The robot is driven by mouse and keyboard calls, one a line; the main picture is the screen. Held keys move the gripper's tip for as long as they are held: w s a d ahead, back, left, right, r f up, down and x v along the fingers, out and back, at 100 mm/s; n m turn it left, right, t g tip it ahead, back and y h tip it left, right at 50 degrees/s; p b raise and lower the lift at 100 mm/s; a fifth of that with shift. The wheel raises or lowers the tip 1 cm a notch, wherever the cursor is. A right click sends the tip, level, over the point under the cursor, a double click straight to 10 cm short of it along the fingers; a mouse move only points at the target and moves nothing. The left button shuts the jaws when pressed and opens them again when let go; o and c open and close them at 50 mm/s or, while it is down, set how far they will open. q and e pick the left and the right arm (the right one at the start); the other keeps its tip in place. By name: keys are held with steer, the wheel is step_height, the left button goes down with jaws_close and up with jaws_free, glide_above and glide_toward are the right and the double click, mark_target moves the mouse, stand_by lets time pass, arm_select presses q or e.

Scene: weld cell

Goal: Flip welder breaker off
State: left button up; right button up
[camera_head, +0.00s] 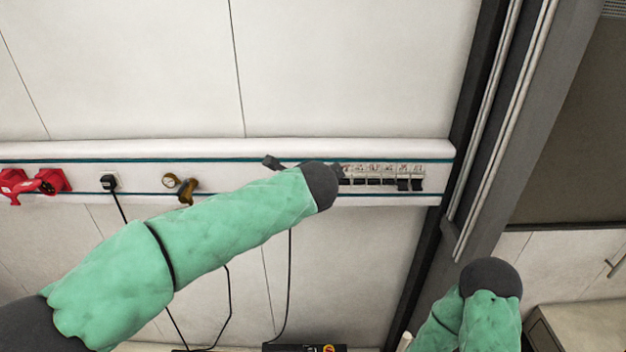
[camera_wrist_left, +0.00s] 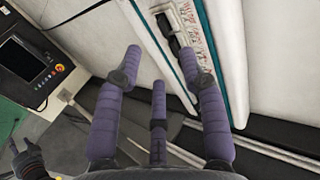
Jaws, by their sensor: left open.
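The breaker row (camera_head: 384,177) is set in the white wall rail, with several dark levers side by side; the two at the right end look lower than the others. It also shows at the top of the left wrist view (camera_wrist_left: 184,30). My left gripper (camera_head: 305,166) is mostly hidden behind my dark wrist, at the left end of the row. In the left wrist view its purple fingers (camera_wrist_left: 160,68) are spread and empty, the right fingertip close to the breakers; I cannot tell whether it touches. My right arm shows at lower right; its gripper is not seen.
Left along the rail (camera_head: 90,166) are red sockets (camera_head: 35,183), a black plug (camera_head: 109,182) with a hanging cable and a brass fitting (camera_head: 181,187). A dark post (camera_head: 440,200) stands right of the rail. A machine with a screen (camera_wrist_left: 30,65) is left in the wrist view.

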arm_select(q)
steer(key=p+x, duration=0.1)
steer(key=x, duration=0.8)
steer(key=shift+w+f+p, duration=0.25)
steer(key=shift+p, duration=0.1)
jaws_close()
